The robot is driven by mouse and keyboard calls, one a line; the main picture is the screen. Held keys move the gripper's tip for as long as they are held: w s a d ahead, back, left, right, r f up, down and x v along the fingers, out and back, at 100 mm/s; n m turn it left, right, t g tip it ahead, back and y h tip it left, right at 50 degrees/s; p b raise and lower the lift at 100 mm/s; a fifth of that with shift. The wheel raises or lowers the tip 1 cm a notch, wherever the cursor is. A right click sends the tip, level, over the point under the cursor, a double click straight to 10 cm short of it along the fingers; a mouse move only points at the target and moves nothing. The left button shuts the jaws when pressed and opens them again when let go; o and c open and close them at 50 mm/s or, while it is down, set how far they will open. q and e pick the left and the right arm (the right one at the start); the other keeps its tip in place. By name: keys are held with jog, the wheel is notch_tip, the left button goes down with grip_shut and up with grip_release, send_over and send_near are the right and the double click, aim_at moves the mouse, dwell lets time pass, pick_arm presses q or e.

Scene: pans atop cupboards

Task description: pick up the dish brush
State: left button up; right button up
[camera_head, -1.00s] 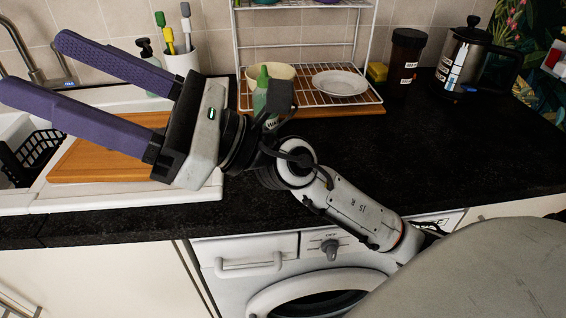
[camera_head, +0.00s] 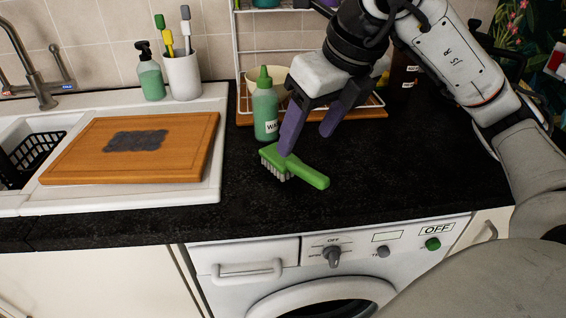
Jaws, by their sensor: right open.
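The green dish brush (camera_head: 308,174) lies on the black countertop above the washing machine. Its bristled head is at the left and its handle points to the lower right. My right gripper (camera_head: 308,144) reaches down from the upper right, with its two purple fingers apart and nothing between them. The left finger's tip is close to the brush head in the picture; I cannot tell whether it touches. The other finger is behind and to the right of the handle. My left gripper is not in view.
A green bottle (camera_head: 265,110) stands just behind the brush, near the gripper. A dish rack (camera_head: 243,70) is behind. At left are a sink (camera_head: 215,150), a wooden board (camera_head: 80,165), a soap bottle (camera_head: 151,78) and a white cup (camera_head: 183,78). The counter right of the brush is clear.

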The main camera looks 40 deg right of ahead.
aim_at(296, 162)
jog(key=b+x, duration=0.1)
jog(key=x, duration=0.8)
jog(key=shift+f, duration=0.45)
jog(key=shift+r, duration=0.1)
jog(key=c, duration=1.4)
